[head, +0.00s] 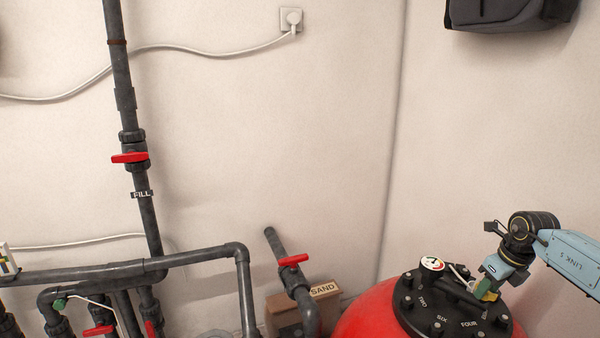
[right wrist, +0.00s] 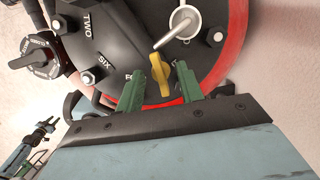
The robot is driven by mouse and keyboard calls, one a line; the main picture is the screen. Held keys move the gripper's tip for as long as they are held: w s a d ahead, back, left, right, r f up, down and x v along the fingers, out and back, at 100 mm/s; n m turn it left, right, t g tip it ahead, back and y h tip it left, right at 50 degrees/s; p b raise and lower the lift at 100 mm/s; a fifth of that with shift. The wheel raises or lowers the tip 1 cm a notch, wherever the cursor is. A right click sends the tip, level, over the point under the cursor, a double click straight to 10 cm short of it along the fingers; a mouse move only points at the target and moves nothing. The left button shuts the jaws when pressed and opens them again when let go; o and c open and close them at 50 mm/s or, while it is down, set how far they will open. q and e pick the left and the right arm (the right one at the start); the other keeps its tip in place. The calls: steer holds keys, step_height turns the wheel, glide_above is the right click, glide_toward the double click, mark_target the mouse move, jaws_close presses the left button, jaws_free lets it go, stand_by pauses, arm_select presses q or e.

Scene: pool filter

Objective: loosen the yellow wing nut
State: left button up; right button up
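The yellow wing nut (right wrist: 160,75) sits near the edge of the black filter lid (right wrist: 115,50) in the right wrist view. My right gripper (right wrist: 161,70) is open, with one green finger on each side of the nut and a visible gap on both sides. In the head view my right gripper (head: 487,290) is low over the lid (head: 455,312); the nut is mostly hidden there. My left gripper is not in the head view. A small blue and dark arm part at the lower left of the right wrist view seems to be mine; its fingers are unclear.
A silver handle (right wrist: 182,28) and several dark bolts stand on the lid near the fingers. A round dark knob (right wrist: 35,62) is at its side. In the head view a gauge (head: 432,265) rises from the lid. Grey pipes with red valve handles (head: 293,260) stand to the left.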

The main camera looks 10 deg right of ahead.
stand_by(0.4)
steer(key=shift+r, duration=0.15)
step_height(320, 180, up, 2)
steer(key=shift+r+p, duration=0.25)
steer(key=shift+p, duration=0.95)
steer(key=shift+f, duration=0.15)
